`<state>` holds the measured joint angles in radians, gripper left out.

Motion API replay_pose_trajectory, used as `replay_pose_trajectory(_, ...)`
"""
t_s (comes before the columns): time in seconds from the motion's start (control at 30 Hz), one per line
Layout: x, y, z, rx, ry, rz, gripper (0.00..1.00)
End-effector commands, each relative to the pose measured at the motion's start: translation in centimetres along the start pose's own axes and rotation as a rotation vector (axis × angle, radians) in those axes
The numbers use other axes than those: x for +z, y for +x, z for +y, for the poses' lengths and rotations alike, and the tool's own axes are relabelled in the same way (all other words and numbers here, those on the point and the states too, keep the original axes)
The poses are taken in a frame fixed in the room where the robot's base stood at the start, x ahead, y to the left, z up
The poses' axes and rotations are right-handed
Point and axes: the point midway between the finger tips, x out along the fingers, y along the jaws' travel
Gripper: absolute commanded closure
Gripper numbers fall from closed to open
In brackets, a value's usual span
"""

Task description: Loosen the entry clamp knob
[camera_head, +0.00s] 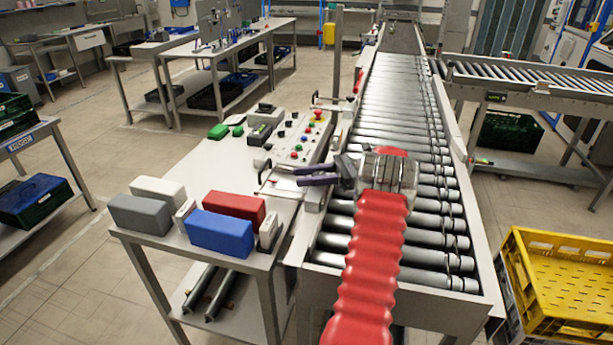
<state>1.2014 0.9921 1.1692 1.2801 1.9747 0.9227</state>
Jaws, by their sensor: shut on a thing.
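My gripper (304,176) reaches left from the end of my red arm, over the left rail of the roller conveyor (405,95). Its dark fingers are shut on the entry clamp knob, which is mostly hidden by them. A thin metal clamp bracket (268,190) stands beside the fingertips at the table's right edge. How far the knob is turned cannot be told from this view.
A control panel (297,140) with coloured buttons lies behind the gripper. Red (236,207), blue (220,233), grey (140,214) and white (160,189) blocks stand on the table to the left. A yellow crate (570,285) is at right. The rollers beyond my arm are clear.

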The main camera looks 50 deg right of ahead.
Motion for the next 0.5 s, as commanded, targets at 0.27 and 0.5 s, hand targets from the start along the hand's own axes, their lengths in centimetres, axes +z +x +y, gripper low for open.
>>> replay_pose_trajectory(0.27,0.17,-0.21,-0.2,-0.004,-0.007,0.001,0.9)
replay_pose_trajectory(0.5,0.18,-0.14,-0.18,-0.003,-0.006,0.001,0.6)
